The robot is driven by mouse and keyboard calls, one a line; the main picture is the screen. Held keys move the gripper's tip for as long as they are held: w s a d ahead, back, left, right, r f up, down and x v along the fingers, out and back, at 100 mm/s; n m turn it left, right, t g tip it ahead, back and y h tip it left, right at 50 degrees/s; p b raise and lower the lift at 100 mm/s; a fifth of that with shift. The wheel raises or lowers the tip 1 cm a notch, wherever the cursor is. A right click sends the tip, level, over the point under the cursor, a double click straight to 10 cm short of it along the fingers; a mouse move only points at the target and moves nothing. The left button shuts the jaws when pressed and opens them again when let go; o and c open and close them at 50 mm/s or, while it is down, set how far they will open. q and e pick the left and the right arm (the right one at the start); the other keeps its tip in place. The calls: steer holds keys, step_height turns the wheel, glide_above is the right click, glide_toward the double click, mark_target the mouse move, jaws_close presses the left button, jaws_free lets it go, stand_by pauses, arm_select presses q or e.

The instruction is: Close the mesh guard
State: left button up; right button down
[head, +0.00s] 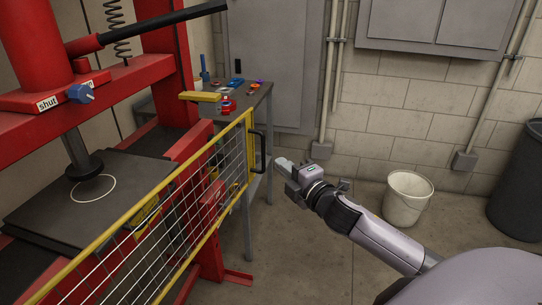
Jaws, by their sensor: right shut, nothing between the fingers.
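The mesh guard (207,185) is a yellow-framed wire panel in front of the red press (155,75). It runs from the lower left up to a far end beside the small table, and that end carries a black handle (259,150). My right gripper (281,163) is shut and empty, just right of the handle, and seems apart from it. My left gripper is not in view. I cannot tell from this view whether the guard is latched.
A small metal table (262,90) with several small parts stands behind the guard's far end. A white bucket (407,198) and a dark bin (520,180) stand at the right. Bare floor (310,240) lies between the guard and my right arm.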

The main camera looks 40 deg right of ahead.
mark_target(264, 151)
steer(key=shift+w, duration=2.95)
